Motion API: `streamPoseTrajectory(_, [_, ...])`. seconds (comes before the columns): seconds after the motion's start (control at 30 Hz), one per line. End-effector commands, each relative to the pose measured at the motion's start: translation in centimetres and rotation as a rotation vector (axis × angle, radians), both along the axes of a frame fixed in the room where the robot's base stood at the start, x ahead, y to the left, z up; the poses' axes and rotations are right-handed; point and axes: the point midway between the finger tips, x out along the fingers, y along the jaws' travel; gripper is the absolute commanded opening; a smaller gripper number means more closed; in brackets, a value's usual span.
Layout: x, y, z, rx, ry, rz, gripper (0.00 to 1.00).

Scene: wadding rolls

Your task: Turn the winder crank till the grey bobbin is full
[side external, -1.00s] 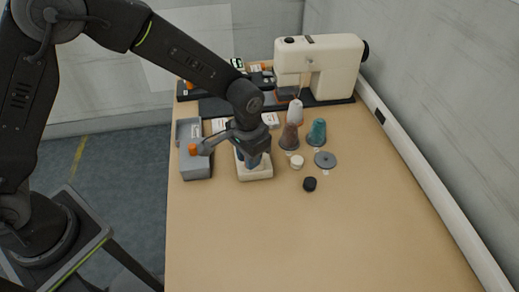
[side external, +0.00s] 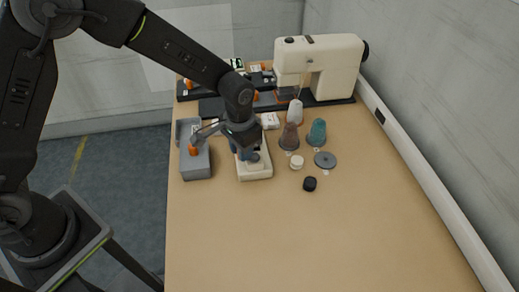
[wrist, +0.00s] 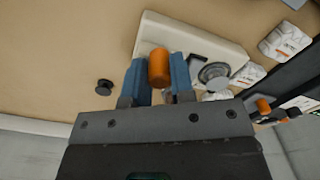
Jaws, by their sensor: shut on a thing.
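The cream winder (side external: 256,173) stands on the table, partly hidden under my gripper (side external: 243,152) in the side view. In the wrist view its cream body (wrist: 185,33) shows with a black bracket (wrist: 205,60) and a round grey part (wrist: 213,72), which looks like the bobbin. How much wadding is on it is too small to tell. My gripper (wrist: 160,80) has its blue fingers shut on either side of the orange crank knob (wrist: 158,66), beside the winder body's edge in this view.
A grey box (side external: 196,165) with an orange knob is left of the winder. To the right are a brown cone (side external: 289,137), a teal cone (side external: 316,132), a grey disc (side external: 325,160), a cream spool (side external: 297,162) and a black knob (side external: 309,184). A sewing machine (side external: 330,60) stands behind. The front table is clear.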

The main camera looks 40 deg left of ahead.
Motion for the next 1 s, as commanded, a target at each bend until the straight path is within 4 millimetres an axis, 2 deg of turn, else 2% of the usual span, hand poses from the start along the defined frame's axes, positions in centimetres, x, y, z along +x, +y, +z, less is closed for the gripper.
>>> streamPoseTrajectory(0.27, [1.9, 0.6, 0.2, -0.005, -0.009, 0.003, 0.1])
streamPoseTrajectory(0.57, [2.0, 0.5, 0.2, -0.005, -0.007, 0.001, 0.1])
streamPoseTrajectory(0.83, [3.7, 0.1, 0.2, -0.006, -0.007, 0.0, 0.1])
streamPoseTrajectory(1.0, [3.8, 0.1, 0.2, -0.005, -0.005, 0.0, 0.1])
